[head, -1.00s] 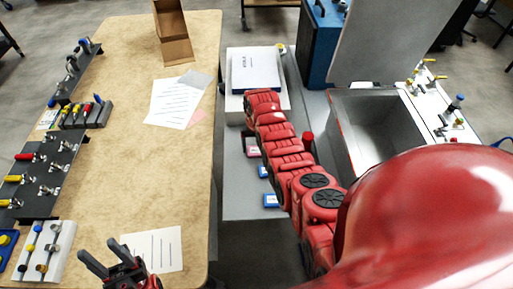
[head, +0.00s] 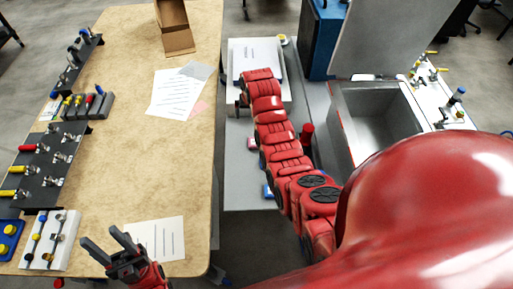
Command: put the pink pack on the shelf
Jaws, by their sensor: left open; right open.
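The pink pack (head: 252,143) lies on the grey surface (head: 240,185) right of the wooden table, partly hidden by my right arm. My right arm reaches over this surface from the lower right. Its hand is mostly hidden behind the arm; a small dark part of the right gripper (head: 241,102) shows at the far end, beyond the pink pack and apart from it. My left gripper (head: 106,240) is open and empty over the near end of the wooden table. I cannot tell which surface is the shelf.
A blue pack (head: 267,191) lies nearer than the pink one, partly covered by my arm. A white box (head: 248,57) stands at the far end. A grey basin (head: 380,118) is to the right. The wooden table (head: 130,150) carries papers, an open carton (head: 174,28) and racks along its left edge.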

